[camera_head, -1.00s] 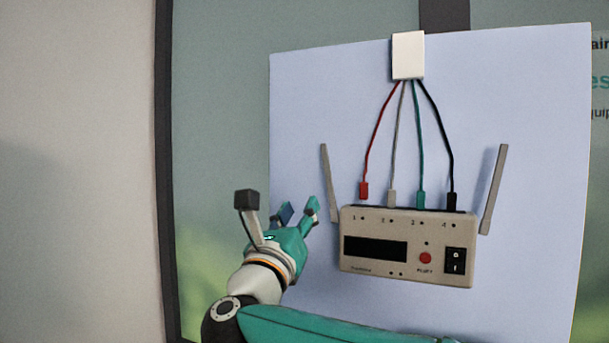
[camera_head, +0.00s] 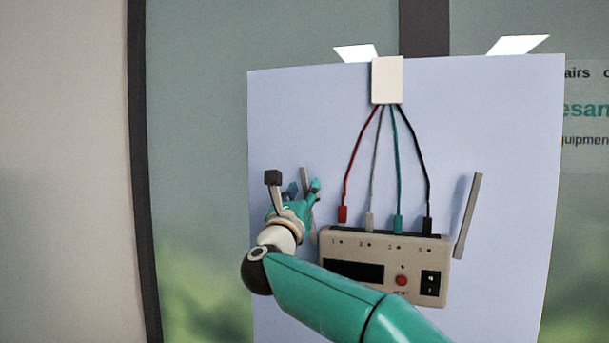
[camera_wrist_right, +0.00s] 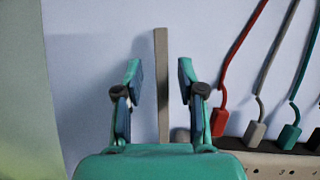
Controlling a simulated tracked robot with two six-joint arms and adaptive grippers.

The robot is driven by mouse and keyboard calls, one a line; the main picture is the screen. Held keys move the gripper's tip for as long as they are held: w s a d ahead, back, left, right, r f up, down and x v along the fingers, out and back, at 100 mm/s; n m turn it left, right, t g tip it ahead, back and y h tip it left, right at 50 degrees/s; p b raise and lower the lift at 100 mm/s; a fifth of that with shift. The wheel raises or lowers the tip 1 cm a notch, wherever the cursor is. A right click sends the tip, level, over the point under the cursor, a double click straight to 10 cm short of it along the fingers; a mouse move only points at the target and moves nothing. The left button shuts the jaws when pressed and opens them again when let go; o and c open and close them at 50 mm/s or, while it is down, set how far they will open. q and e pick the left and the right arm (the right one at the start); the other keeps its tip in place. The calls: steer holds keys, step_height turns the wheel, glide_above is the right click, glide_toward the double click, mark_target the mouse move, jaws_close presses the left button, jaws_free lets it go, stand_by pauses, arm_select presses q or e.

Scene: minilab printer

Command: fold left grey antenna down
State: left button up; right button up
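The left grey antenna (camera_head: 304,175) stands nearly upright at the left side of the beige router-like box (camera_head: 328,246). My right gripper (camera_head: 304,187) is in front of this antenna and partly hides it. In the right wrist view, the antenna (camera_wrist_right: 161,85) runs between the two spread fingers of my right gripper (camera_wrist_right: 160,78), with a gap to each finger. The antenna's lower end is hidden behind the gripper body there. The right grey antenna (camera_head: 468,215) stands up, leaning slightly right. My left gripper is not in view.
Red, grey, green and black cables run from a white clip (camera_head: 387,80) down to plugs on the box's top, close to the right of my gripper. A pale board (camera_head: 520,180) stands behind everything. Left of the gripper is free room.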

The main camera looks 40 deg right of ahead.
steer(key=shift+x, duration=0.8)
steer(key=shift+s, duration=0.1)
jaws_close()
